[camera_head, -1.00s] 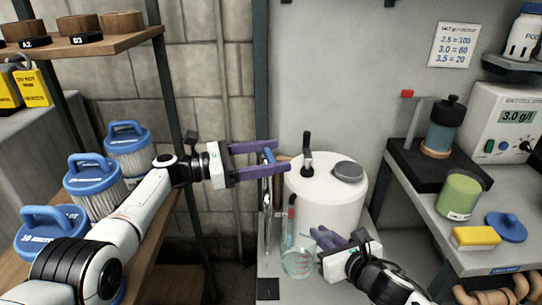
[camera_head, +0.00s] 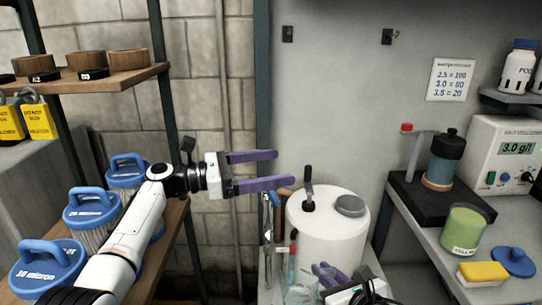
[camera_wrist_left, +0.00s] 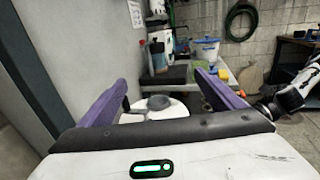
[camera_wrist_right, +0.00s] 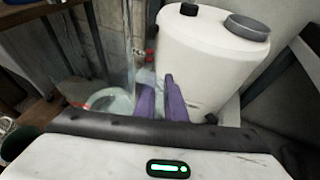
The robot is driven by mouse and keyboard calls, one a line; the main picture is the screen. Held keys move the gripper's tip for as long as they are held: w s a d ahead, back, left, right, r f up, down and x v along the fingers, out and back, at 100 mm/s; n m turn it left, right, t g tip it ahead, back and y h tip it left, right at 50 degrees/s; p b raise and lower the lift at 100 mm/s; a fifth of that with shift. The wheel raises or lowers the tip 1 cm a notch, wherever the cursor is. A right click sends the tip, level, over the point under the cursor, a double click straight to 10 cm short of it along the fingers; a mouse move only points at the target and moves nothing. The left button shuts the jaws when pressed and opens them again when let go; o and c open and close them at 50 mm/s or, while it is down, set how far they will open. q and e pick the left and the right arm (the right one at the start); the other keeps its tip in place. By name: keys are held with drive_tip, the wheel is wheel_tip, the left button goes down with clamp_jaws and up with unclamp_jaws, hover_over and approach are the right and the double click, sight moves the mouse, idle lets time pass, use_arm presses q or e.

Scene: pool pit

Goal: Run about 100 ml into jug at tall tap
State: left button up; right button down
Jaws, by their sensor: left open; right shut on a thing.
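A clear jug (camera_head: 300,294) stands low in front of the white drum, cut by the bottom edge of the head view. In the right wrist view the jug (camera_wrist_right: 108,100) is beneath a thin vertical tap pipe (camera_wrist_right: 128,40). My right gripper (camera_head: 320,272) is shut on the jug, apparently at its handle, which the fingers mostly hide. The tall metal tap (camera_head: 267,235) stands left of the drum. My left gripper (camera_head: 284,168) is open and empty, its purple fingertips above the tap and just left of a black lever (camera_head: 308,180). Water level is unclear.
The white drum (camera_head: 335,240) with a grey cap fills the space behind the jug. Blue-lidded filters (camera_head: 80,215) stand on the left shelf under my left arm.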

use_arm(q)
drive_tip(key=shift+r, duration=1.7)
drive_tip(key=shift+s+d+f, duration=0.1)
drive_tip(key=c, duration=0.5)
drive_tip(key=s+d+f+m+y, duration=0.1)
drive_tip(key=s+d+f+m, duration=0.1)
drive_tip(key=m, duration=0.1)
drive_tip(key=s+d+f+m+g+y, duration=0.1)
drive_tip(key=s+d+f+m+y, duration=0.1)
drive_tip(key=m, duration=0.2)
drive_tip(key=s+d+f+m+g+y, duration=0.1)
drive_tip(key=s+f+m, duration=0.1)
drive_tip(key=m, duration=0.2)
drive_tip(key=shift+d+f+y, duration=0.4)
drive_tip(key=c, duration=0.9)
drive_tip(key=m+t+y, duration=0.7)
drive_tip(key=t+y, duration=0.8)
drive_tip(key=y, duration=0.2)
approach(277, 202)
drive_tip(key=x, duration=1.2)
drive_tip(key=shift+w, duration=0.25)
